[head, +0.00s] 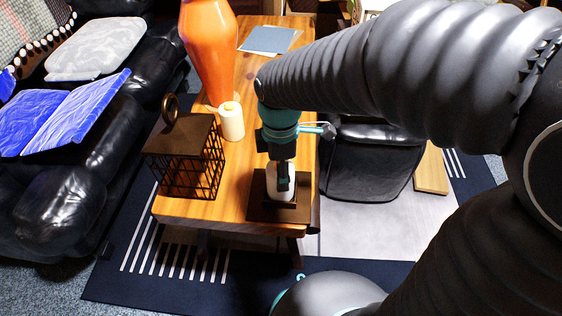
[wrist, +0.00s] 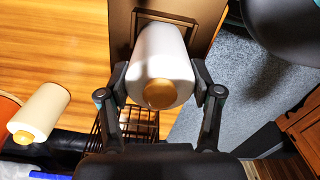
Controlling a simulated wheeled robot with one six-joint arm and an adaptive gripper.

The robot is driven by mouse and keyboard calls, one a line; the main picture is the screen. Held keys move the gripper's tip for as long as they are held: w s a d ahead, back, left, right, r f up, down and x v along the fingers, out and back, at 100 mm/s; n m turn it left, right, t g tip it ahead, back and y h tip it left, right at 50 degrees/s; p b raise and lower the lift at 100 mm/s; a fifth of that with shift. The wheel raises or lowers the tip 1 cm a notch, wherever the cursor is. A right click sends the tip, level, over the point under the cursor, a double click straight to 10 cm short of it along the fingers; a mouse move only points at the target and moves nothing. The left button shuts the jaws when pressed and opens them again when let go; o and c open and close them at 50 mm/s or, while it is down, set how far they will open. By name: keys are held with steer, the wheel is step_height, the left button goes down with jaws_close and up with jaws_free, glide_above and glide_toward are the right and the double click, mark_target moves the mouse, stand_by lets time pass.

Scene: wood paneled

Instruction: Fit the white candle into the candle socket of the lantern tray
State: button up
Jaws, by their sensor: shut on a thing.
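The white candle (head: 271,190) is upright between the fingers of my gripper (head: 282,180), over the brown lantern tray (head: 301,213) at the table's near right corner. In the wrist view both fingers press the sides of the white candle (wrist: 165,55), whose gold top faces the camera. The candle's lower end overlaps the raised square socket (wrist: 187,22) of the tray (wrist: 121,30). The candle hides most of the socket, so I cannot tell whether its foot is inside or just above it.
A brown wire-cage lantern (head: 187,160) stands left of the tray. A cream candle (head: 231,122) and an orange vase (head: 208,55) stand behind it. A grey folder (head: 268,40) lies farther back. A black sofa (head: 70,205) is left, a black chair (head: 365,165) right.

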steer(key=shift+f, duration=0.2)
steer(key=o, duration=1.4)
steer(key=shift+o, duration=0.2)
steer(key=shift+r, duration=0.1)
step_height(320, 180, up, 12)
steer(key=shift+f, duration=0.1)
